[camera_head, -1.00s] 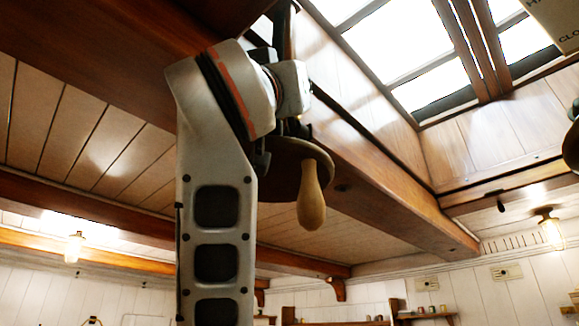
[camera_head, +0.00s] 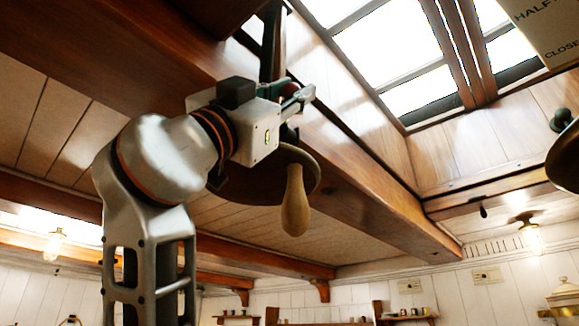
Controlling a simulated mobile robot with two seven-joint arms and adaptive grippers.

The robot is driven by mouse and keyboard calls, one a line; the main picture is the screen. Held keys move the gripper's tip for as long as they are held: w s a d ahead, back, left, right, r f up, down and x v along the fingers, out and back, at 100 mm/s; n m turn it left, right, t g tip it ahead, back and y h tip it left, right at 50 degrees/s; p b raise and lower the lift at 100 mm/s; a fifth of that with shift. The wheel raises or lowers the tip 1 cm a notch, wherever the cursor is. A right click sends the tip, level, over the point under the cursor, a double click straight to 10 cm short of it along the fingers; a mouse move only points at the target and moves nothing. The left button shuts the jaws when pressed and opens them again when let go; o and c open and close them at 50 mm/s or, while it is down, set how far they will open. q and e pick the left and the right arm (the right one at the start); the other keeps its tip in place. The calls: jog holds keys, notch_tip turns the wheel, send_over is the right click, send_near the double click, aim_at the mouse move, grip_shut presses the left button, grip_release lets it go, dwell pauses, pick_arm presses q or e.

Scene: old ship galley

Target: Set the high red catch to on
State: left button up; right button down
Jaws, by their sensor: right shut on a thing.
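Just below the gripper is a dark round disc (camera_head: 314,172) with a hanging pale wooden handle (camera_head: 295,205). A wooden beam (camera_head: 370,190) runs beside the skylight (camera_head: 395,55). A sign (camera_head: 545,28) and a dark rounded object (camera_head: 565,160) are at right.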

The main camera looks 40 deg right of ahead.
dwell(0.3)
jog(key=c, duration=1.7)
grip_release()
